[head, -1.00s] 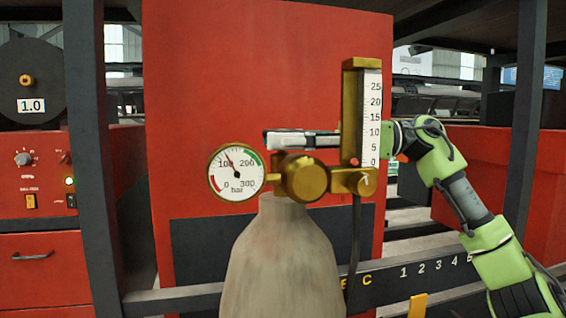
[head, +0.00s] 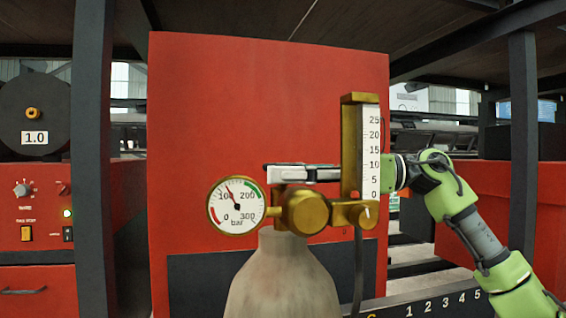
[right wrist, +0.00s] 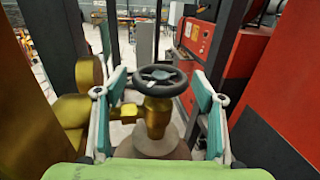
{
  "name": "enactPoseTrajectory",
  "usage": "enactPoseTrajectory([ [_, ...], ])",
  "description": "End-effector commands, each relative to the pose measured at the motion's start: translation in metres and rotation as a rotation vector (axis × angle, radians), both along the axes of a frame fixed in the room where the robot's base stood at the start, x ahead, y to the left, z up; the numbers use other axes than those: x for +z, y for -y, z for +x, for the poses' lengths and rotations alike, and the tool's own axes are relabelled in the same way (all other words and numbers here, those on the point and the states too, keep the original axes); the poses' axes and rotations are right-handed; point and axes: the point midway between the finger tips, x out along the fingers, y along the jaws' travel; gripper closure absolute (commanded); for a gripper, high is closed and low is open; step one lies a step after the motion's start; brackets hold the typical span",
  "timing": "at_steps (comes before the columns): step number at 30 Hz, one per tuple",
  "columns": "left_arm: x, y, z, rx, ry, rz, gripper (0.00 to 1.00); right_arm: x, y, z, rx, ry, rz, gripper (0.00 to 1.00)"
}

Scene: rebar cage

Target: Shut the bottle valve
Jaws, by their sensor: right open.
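The grey gas bottle (head: 283,285) stands upright in front of a red machine, with a brass regulator (head: 305,211) and a round pressure gauge (head: 236,205) at its top. The gauge needle points near 100 bar. In the right wrist view, the bottle valve (right wrist: 156,119) is brass with a black spoked handwheel (right wrist: 160,80) on top. My right gripper (head: 270,172) reaches in from the right behind the flowmeter. It is open, with one finger on each side of the handwheel; contact is not clear. My left gripper is out of view.
The flowmeter (head: 371,150) stands upright close before my right gripper, with a dark hose (head: 358,268) hanging below it. A red cabinet (head: 200,120) fills the background. Dark posts (head: 90,150) stand left and right.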

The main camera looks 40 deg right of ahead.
Motion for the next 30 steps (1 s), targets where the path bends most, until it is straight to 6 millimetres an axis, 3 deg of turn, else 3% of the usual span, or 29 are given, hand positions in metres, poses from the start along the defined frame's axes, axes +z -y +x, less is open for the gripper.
enactPoseTrajectory([
  [8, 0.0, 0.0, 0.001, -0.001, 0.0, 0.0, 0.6, 0.005, 0.004, -0.002, -0.001, -0.01, -0.004, 0.37],
  [17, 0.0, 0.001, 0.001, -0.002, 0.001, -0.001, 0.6, 0.024, 0.0, 0.001, -0.005, -0.007, -0.005, 0.37],
  [30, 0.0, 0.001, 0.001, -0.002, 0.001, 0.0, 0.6, 0.079, 0.0, 0.002, -0.004, -0.001, -0.002, 0.37],
])
